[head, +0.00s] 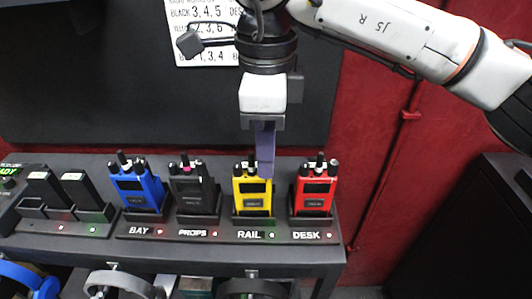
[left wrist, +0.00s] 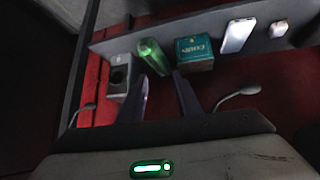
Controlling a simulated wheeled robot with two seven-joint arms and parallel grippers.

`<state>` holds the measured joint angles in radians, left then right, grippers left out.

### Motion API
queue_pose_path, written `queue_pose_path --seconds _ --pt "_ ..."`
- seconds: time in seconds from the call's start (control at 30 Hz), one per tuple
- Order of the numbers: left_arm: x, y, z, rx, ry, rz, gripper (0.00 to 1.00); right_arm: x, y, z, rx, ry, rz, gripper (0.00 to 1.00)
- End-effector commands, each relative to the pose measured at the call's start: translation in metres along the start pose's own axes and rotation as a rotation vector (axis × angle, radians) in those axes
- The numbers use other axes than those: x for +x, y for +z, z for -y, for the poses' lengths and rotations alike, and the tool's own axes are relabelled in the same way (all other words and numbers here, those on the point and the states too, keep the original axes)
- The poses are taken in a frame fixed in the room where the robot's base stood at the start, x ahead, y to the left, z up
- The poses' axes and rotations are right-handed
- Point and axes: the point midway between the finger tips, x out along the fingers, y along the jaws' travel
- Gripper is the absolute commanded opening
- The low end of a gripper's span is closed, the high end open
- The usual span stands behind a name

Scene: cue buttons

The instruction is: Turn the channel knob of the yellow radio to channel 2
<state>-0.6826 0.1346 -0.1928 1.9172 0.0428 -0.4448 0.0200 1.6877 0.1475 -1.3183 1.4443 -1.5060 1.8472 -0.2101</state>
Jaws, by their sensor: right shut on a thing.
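The yellow radio (head: 256,205) stands upright in its dock in the head view, in the slot over the label RAIL (head: 250,235). My right gripper (head: 266,172) comes down from above, its fingers at the radio's top right. It is shut on the channel knob, which the fingers hide, so I cannot read the channel. The radio's black antenna stub shows left of the fingers. My left gripper (left wrist: 160,86) shows only in the left wrist view, its two fingers apart with nothing held between them.
Blue (head: 138,190), black (head: 194,192) and red (head: 314,190) radios stand in the same dock row. A printed sheet (head: 205,30) hangs behind, partly hidden by my right arm. Headsets hang below.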

Motion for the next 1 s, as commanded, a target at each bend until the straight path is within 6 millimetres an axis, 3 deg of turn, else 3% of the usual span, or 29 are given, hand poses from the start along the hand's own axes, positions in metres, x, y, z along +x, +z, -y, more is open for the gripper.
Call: queue_pose_path --seconds 0.5,1.0 --pt "-0.0007 0.0016 -0.0012 0.0 0.002 0.002 0.31 -0.0005 -0.0005 0.0005 -0.315 -0.002 0.006 0.0" --pt "-0.0008 0.0013 -0.0019 0.0 0.003 0.002 0.31 -0.0005 -0.0005 0.0006 -0.367 -0.002 0.007 0.0"
